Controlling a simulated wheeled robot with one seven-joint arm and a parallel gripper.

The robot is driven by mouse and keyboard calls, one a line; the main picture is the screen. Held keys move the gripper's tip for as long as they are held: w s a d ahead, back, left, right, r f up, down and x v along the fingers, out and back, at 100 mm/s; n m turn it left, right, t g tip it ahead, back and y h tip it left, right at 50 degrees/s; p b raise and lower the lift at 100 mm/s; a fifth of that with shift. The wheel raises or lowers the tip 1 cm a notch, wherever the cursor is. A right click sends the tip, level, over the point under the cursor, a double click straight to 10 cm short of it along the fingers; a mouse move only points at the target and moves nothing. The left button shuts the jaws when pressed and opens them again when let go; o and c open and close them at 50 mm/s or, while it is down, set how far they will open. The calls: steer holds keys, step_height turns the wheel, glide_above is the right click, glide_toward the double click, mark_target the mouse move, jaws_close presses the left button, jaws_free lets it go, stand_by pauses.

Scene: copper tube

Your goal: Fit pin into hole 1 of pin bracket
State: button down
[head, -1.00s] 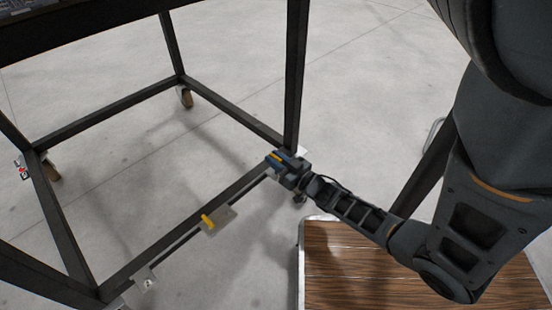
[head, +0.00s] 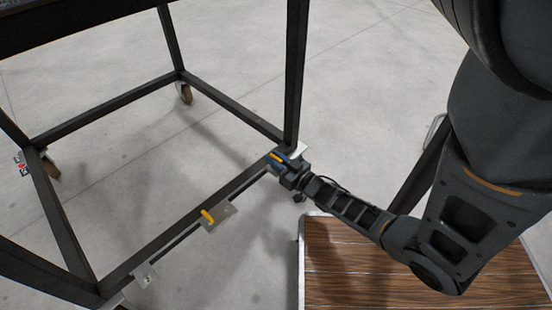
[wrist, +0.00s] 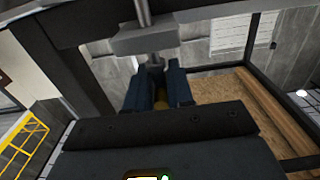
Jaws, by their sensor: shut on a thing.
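My gripper (head: 278,160) is at the right end of the cart's lower front rail, by the corner leg. In the wrist view its two dark blue fingers (wrist: 155,88) are shut around a pin with a yellow part (wrist: 159,98) between them. A grey shaft (wrist: 156,62) shows beyond the fingertips, against a grey metal block (wrist: 150,39). A grey rod (wrist: 144,12) shows on the block's far side. I cannot tell whether the shaft enters a hole. A bracket plate (head: 222,219) holding another yellow pin (head: 207,215) is mid-rail. Another plate (head: 146,275) is near the left end.
The black cart frame (head: 293,75) stands on casters (head: 186,94), with its leg close beside my gripper. A wood-topped platform (head: 410,265) lies below my forearm. The grey floor inside the frame is clear.

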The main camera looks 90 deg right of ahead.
steer(key=shift+f, duration=0.85)
steer(key=c, duration=0.9)
jaws_free()
steer(key=p+v, duration=0.2)
steer(key=v, duration=0.6)
